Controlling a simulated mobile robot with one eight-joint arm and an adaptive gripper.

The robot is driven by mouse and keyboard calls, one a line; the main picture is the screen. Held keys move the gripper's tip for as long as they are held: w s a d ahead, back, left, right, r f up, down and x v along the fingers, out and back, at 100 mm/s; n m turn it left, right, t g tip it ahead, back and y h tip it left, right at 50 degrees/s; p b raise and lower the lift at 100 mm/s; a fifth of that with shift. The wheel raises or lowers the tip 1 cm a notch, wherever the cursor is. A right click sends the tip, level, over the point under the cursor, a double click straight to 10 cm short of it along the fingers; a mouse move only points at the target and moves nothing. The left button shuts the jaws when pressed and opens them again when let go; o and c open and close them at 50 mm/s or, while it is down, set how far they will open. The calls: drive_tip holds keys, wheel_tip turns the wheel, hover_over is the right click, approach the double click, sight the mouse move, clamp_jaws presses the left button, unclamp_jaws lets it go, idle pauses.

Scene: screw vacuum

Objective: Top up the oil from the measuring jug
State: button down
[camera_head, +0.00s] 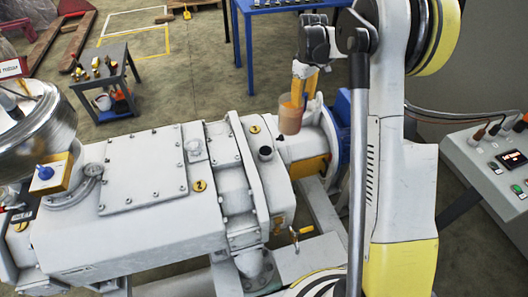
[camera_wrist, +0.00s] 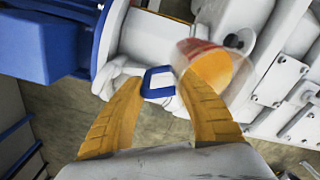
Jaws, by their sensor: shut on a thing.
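The measuring jug (camera_head: 290,119) is clear and holds orange-brown oil. It is in the air above the right end of the grey vacuum pump (camera_head: 130,215), looking about upright in the head view. In the wrist view the jug (camera_wrist: 215,70) is just right of the yellow fingers. My gripper (camera_head: 305,90) is shut on the jug at its handle side; the fingers partly hide the grip. A dark round port (camera_head: 265,153) stands on the pump, to the left of and below the jug in the head view. I cannot tell whether it is open.
A blue flange (camera_head: 342,115) is close to the right of the jug. A control panel (camera_head: 490,165) stands at the far right. A small grey table (camera_head: 108,75) and a blue table (camera_head: 265,8) are behind the pump. Open floor lies between them.

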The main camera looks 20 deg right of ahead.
sight(295, 112)
wheel_tip(295, 112, down, 4)
drive_tip(key=shift+f+b, duration=0.1)
drive_tip(key=shift+b, duration=0.55)
drive_tip(key=shift+a+r, duration=0.1)
drive_tip(key=shift+r, duration=0.1)
drive_tip(key=shift+s+a+r+t+h+p, duration=0.35)
drive_tip(key=shift+a+r+h, duration=0.25)
drive_tip(key=shift+h, duration=0.2)
drive_tip(key=s+a+r+t+h+p, duration=0.1)
drive_tip(key=a+r+t+h+p, duration=0.1)
drive_tip(key=r, duration=0.4)
drive_tip(key=shift+s+a+r+h, duration=0.4)
drive_tip(key=shift+a+h, duration=0.4)
drive_tip(key=shift+h, duration=0.2)
drive_tip(key=shift+s, duration=0.1)
drive_tip(key=shift+a+t, duration=0.25)
drive_tip(key=shift+s+a+r+h, duration=0.15)
drive_tip(key=shift+s+a+h, duration=0.15)
drive_tip(key=shift+h, duration=0.3)
